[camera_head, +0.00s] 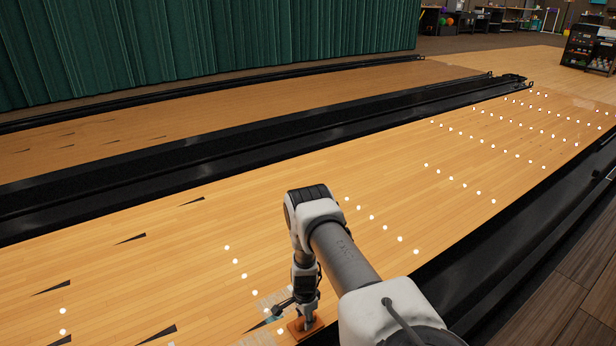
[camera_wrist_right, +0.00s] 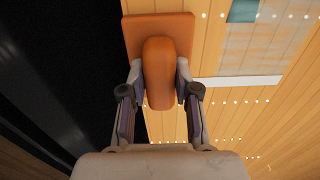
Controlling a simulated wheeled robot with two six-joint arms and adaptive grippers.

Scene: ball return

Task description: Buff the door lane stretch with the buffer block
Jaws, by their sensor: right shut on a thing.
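The buffer block (camera_head: 297,329) is an orange-brown flat plate with a rounded handle; it shows large in the right wrist view (camera_wrist_right: 130,35). My right gripper (camera_head: 304,313) points down, with its fingers shut on both sides of the handle. The block is at the lane surface (camera_head: 180,235), near the lane's near edge; I cannot tell whether it touches. A hazy greyish patch (camera_head: 273,299) with a teal square (camera_wrist_right: 243,10) lies on the boards beside the block. The patch also shows in the wrist view (camera_wrist_right: 265,45). My left gripper is not in view.
Black gutters (camera_head: 500,262) run along both sides of the lane. White dots and dark arrow marks lie on the boards. A second lane (camera_head: 150,120) and a green curtain (camera_head: 200,45) are beyond. A dark shelf (camera_head: 588,48) stands far right. A white strip (camera_wrist_right: 235,82) crosses the wrist view.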

